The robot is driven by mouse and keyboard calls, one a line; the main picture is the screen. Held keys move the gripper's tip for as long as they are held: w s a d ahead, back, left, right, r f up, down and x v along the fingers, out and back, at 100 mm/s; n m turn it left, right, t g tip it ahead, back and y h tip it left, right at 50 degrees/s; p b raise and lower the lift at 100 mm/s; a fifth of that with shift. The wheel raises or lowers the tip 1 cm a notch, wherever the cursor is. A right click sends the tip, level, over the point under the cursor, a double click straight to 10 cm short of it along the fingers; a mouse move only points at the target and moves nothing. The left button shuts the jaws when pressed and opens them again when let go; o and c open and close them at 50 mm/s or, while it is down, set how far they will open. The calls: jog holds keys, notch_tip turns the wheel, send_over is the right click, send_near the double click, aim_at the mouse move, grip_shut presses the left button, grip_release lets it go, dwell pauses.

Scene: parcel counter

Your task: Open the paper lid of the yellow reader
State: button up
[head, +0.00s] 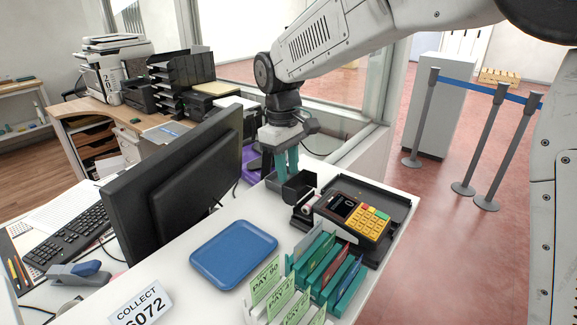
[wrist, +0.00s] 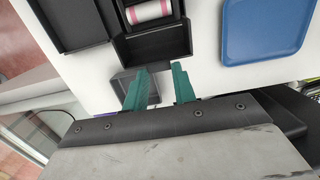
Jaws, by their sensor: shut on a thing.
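The yellow reader (head: 362,215), dark with yellow keys and a small screen, sits in a black tray on the white counter. At its far-left end a pink-and-white paper roll (head: 308,198) shows uncovered; it also shows in the wrist view (wrist: 150,11). The dark paper lid (head: 299,186) stands raised beyond the roll, and in the wrist view it lies between the roll and my fingers (wrist: 155,46). My gripper (head: 287,166), with green fingers, points down at the lid's far edge and is shut on it. The exact contact is hard to see.
A blue tray (head: 234,254) lies on the counter left of the reader. Green slip holders (head: 326,265) stand in front. A black monitor (head: 175,190) rises at the left. A small dark open box (head: 273,182) sits beside the lid.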

jog(key=shift+f, duration=0.1)
dwell(0.5)
jog(key=o, duration=1)
notch_tip(320, 180, up, 8)
jog(key=shift+w+a, duration=0.2)
jog(key=shift+a, duration=0.1)
jog(key=shift+f, duration=0.1)
